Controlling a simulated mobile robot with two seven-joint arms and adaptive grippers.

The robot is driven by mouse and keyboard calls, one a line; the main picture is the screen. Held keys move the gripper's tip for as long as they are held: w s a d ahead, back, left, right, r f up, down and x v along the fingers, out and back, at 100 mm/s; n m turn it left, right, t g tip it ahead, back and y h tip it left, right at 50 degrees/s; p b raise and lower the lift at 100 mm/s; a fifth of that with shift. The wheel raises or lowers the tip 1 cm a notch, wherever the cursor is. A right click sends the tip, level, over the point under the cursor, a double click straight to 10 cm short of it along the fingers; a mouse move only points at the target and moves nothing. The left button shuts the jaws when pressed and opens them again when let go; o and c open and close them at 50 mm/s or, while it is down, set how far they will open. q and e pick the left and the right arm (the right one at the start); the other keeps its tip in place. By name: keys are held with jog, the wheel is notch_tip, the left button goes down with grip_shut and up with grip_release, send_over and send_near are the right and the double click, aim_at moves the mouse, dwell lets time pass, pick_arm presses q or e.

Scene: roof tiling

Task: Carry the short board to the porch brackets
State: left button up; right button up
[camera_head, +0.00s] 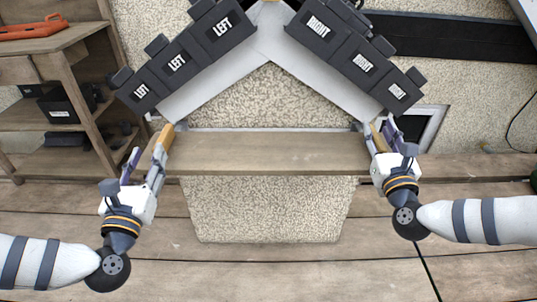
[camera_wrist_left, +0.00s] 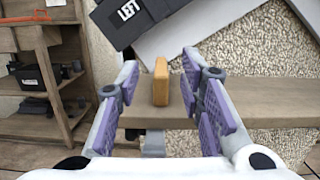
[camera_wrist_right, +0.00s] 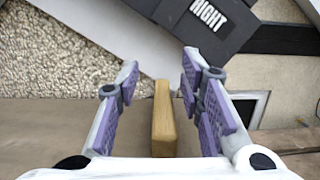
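The short board (camera_head: 265,155) is a flat brown plank lying level across the middle of the head view, below the gable. A pale wooden block stands at each end, the left one (camera_head: 163,138) and the right one (camera_head: 378,138). My left gripper (camera_head: 147,160) is open, with the left block (camera_wrist_left: 160,82) between its fingers and gaps on both sides. My right gripper (camera_head: 382,140) is open around the right block (camera_wrist_right: 163,118), also with gaps. A thin grey strip (camera_head: 265,129) runs along the board's back edge. I cannot make out the porch brackets or what bears the board.
Dark tiles marked LEFT (camera_head: 178,62) and RIGHT (camera_head: 365,62) cover the white gable above the board. A wooden shelf (camera_head: 60,95) with dark boxes stands at the left. A framed window (camera_head: 420,127) is at the right. The plank floor (camera_head: 270,272) in front is clear.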

jog(key=s, duration=0.2)
jog(key=s+f, duration=0.1)
jog(key=s, duration=0.2)
jog(key=s+f, duration=0.1)
jog(key=s, duration=0.1)
jog(key=shift+s, duration=0.25)
jog(key=shift+s+r, duration=0.2)
jog(key=shift+s, duration=0.05)
jog(key=shift+r, duration=0.1)
